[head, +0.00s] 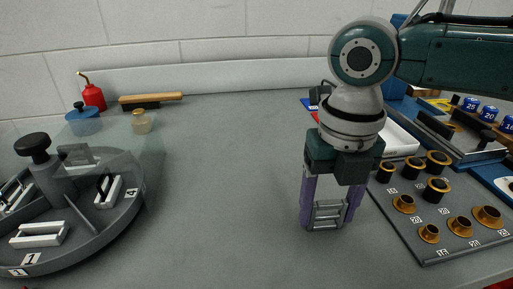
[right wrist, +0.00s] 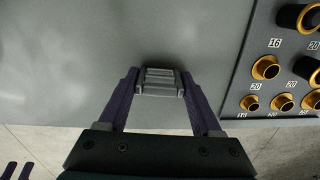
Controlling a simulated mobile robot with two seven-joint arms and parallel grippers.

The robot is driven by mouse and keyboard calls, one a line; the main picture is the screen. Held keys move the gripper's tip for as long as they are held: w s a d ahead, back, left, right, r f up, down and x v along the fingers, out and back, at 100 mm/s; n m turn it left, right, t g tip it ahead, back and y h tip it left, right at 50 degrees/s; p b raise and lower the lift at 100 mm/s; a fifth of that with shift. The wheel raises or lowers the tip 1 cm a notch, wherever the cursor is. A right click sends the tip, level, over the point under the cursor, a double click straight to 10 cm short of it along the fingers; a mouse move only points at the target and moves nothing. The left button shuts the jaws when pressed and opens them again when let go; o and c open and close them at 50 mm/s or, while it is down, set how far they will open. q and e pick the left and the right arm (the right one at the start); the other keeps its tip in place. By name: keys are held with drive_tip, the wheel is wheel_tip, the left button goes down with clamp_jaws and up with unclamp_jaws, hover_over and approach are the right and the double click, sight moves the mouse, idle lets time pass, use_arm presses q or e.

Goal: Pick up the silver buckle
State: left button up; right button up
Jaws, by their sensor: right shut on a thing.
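The silver buckle (head: 328,213) is a small grey frame with crossbars. It is between the purple fingers of my right gripper (head: 327,216), which is shut on it. In the right wrist view the buckle (right wrist: 160,82) sits between the two fingertips of the right gripper (right wrist: 159,84), gripped at both sides. It is over the grey table; I cannot tell whether it touches the surface.
A grey board (head: 449,244) with several gold bushings stands right of the gripper. A round carousel (head: 100,232) with numbered compartments is at left. A brush (head: 150,98), red oil can (head: 93,97) and jars are at the back. The middle table (head: 220,180) is clear.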

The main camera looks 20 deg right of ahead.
drive_tip(key=c, duration=0.4)
drive_tip(key=shift+r, duration=0.1)
